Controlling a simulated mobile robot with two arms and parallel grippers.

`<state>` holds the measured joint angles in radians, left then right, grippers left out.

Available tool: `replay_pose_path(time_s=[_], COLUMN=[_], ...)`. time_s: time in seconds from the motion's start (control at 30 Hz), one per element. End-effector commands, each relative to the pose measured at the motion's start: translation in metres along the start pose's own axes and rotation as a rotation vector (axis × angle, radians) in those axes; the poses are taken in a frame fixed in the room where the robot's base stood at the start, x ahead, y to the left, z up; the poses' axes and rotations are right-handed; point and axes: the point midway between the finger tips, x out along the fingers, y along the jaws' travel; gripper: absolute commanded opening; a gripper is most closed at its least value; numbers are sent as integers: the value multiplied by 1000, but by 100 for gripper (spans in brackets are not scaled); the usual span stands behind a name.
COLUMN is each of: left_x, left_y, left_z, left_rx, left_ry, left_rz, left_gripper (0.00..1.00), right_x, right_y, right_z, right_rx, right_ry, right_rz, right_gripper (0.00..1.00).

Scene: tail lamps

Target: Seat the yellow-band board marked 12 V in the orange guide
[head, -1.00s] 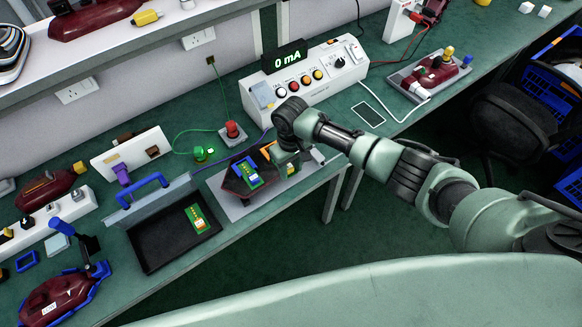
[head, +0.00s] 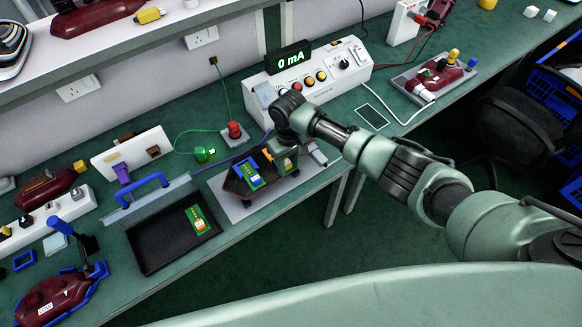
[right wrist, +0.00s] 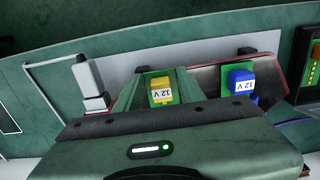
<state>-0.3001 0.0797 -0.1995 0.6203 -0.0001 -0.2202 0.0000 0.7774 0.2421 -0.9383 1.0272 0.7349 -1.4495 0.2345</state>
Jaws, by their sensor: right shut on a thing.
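My right gripper (head: 284,162) is over the right part of the dark red lamp housing (head: 234,184). In the right wrist view its fingers (right wrist: 160,90) are shut on the yellow-band board (right wrist: 161,89), marked 12 V. The orange guide (head: 267,154) shows only as a small patch left of the gripper. I cannot tell whether the board touches the guide. A blue-band board (head: 250,177), also marked 12 V, stands in the left part of the housing; it also shows in the right wrist view (right wrist: 241,83). My left gripper is not in view.
A black tray (head: 160,255) with another green board (head: 197,219) stands left of the housing. A white test box (head: 325,80) reading 0 mA is behind. A red post (head: 234,130) and a green clip (head: 201,154) with wires stand close behind the housing.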

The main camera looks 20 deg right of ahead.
Motion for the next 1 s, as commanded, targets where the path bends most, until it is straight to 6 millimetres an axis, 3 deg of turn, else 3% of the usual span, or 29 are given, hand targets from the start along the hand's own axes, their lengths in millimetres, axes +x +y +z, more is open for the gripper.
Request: replay_pose_path(time_s=[0.47,0.5,0.57,0.87,1.0], left_x=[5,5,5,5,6], left_y=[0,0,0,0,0], left_z=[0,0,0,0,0], left_rx=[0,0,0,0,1], left_ry=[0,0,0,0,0], left_rz=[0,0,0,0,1], left_gripper=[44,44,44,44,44], right_x=[1,1,1,0,-9], right_y=[0,0,0,0,0], right_z=[-5,-5,-5,-5,-6], right_rx=[0,0,0,0,-1], right_ry=[-1,-1,-1,0,3], right_rz=[-1,-1,-1,0,-1], right_gripper=[0,47,64,64,64])
